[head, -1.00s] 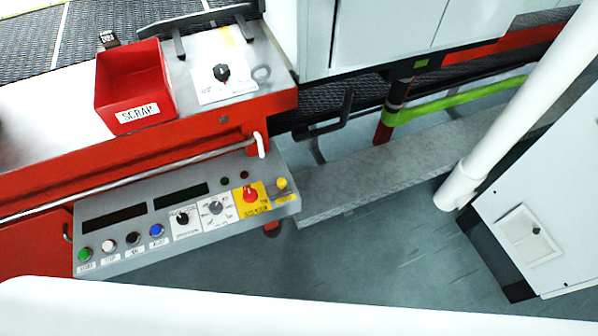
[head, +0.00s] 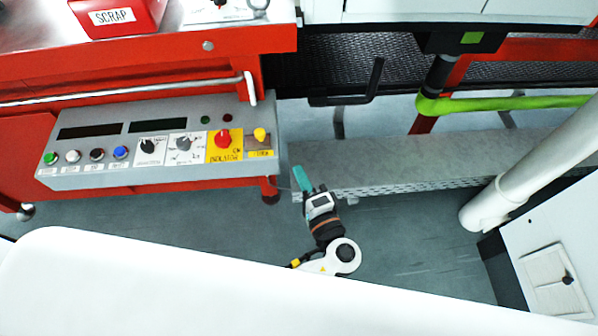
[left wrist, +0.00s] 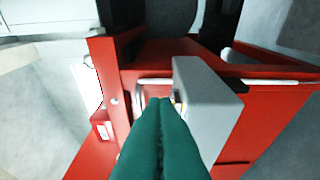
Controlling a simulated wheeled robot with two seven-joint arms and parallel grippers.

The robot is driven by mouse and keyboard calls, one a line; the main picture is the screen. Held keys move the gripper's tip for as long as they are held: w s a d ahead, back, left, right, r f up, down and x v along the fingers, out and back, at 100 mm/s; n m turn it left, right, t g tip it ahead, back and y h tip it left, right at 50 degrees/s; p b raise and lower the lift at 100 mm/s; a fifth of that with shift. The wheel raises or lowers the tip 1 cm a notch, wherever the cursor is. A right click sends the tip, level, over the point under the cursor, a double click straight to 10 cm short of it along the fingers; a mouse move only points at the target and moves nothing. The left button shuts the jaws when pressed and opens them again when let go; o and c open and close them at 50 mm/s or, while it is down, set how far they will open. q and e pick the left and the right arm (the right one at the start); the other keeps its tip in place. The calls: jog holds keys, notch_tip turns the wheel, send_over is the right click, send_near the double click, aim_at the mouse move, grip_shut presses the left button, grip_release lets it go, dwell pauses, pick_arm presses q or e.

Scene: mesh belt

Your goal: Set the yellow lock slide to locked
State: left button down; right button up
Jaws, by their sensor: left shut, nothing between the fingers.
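The yellow lock slide (head: 260,134) is a small yellow knob at the right end of the grey control panel (head: 170,176), above a yellow label. Its exact setting is too small to read. My left gripper (head: 301,178) has teal fingers, shut and empty. In the head view it is to the right of and below the slide, apart from the panel's right end. In the left wrist view, the shut fingers (left wrist: 160,103) point toward the grey panel box (left wrist: 210,105), and the slide cannot be made out clearly there. My right gripper is not in view.
Left of the slide are a red isolator knob (head: 223,138), two dials and several coloured buttons. A rail (head: 130,93) runs above the panel, ending in a white bracket (head: 249,88). A grey ledge (head: 400,165) lies right of the panel. A red scrap bin (head: 118,16) stands above.

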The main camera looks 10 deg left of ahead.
aim_at(257, 155)
pick_arm(q)
jog(key=shift+w+a+p, duration=0.55)
jog(key=shift+w+a, duration=1.25)
jog(key=shift+a, duration=0.25)
jog(key=shift+w+a+p, duration=0.5)
jog(key=shift+w+a, duration=1.3)
jog(key=shift+a, duration=0.25)
jog(key=a, duration=0.2)
jog(key=s+a, duration=0.1)
jog(key=a, duration=0.1)
jog(key=shift+s, duration=0.15)
